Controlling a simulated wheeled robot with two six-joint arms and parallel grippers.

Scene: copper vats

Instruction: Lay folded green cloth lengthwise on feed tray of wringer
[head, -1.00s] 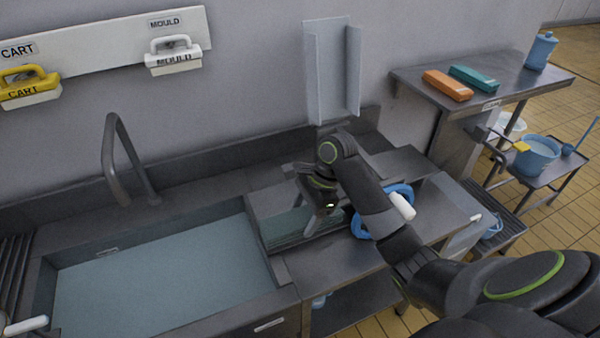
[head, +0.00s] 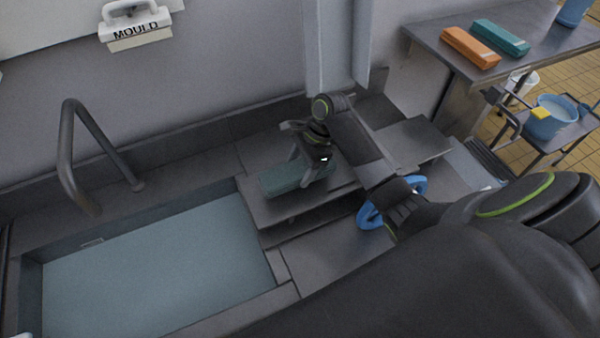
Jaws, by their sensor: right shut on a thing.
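A folded green cloth (head: 280,181) is gripped by my right gripper (head: 307,172) near its right end. The cloth lies lengthwise, left to right, over the grey metal feed tray (head: 265,212) beside the sink. I cannot tell whether its underside touches the tray. The gripper comes down from above, and its fingers and wrist hide the cloth's right end. The blue wheel (head: 367,216), seemingly the wringer's crank, is partly hidden by my right arm. My left gripper is not in view.
The water-filled sink (head: 150,275) with a curved tap (head: 68,150) is at left. An upright grey panel (head: 338,45) stands behind the tray. Orange (head: 470,47) and teal (head: 500,37) bundles lie on the right-hand table, near a blue bucket (head: 548,120).

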